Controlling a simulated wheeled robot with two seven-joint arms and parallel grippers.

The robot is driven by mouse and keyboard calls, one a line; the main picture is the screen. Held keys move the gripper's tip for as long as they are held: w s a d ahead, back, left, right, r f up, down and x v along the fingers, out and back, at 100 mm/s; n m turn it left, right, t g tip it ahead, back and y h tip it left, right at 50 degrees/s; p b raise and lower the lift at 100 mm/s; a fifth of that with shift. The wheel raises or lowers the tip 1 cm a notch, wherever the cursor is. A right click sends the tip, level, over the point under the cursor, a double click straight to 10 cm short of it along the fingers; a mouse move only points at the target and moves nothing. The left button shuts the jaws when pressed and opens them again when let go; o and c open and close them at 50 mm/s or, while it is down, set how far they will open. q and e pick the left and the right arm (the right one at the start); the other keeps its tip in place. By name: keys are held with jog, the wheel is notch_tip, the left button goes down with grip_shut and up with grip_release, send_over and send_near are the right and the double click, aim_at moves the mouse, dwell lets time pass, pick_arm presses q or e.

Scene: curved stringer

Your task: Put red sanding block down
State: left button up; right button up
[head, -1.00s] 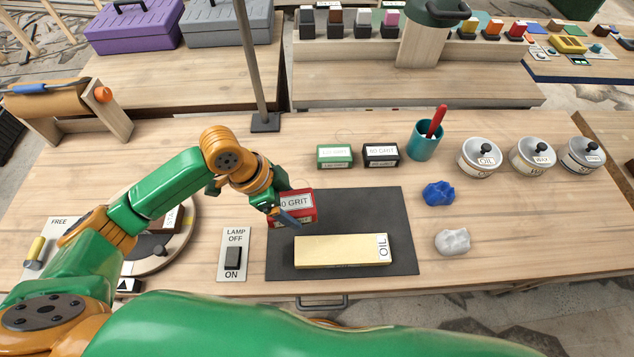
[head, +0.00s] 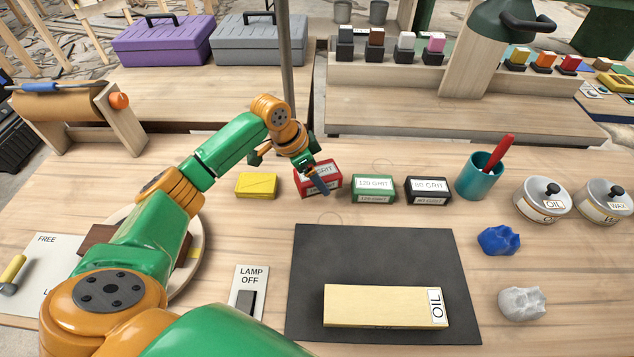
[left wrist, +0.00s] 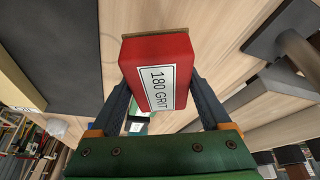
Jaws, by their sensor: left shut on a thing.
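The red sanding block (head: 318,179), labelled 180 GRIT in the left wrist view (left wrist: 160,75), is between the fingers of my left gripper (head: 318,176). The gripper is shut on it. My right gripper is in neither view.
A yellow block (head: 256,186) lies left of the red one. A dark mat (head: 390,255) holds a pale board marked OIL (head: 380,306). A teal cup (head: 479,176) with a red-handled tool stands right of the row. The lamp post (head: 287,60) rises behind.

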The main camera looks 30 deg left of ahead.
aim_at(315, 189)
pick_arm(q)
jog(key=shift+w+a+f, duration=0.1)
jog(key=shift+w+f, duration=0.2)
jog(key=shift+f, duration=0.05)
jog(key=shift+w+a+f, duration=0.1)
jog(key=shift+w+f, duration=0.05)
jog(key=shift+f, duration=0.85)
jog(key=shift+w+a+f, duration=0.1)
jog(key=shift+f, duration=0.85)
jog(key=shift+s+f, duration=0.3)
jog(key=shift+f, duration=0.15)
jog(key=o, duration=1.1)
jog(key=shift+s+f, duration=0.1)
jog(key=shift+s, duration=0.05)
jog(key=shift+o, duration=0.2)
jog(key=v, duration=0.8)
jog(key=w+p+v, duration=0.1)
jog(key=v, duration=0.4)
jog(key=shift+d, duration=0.15)
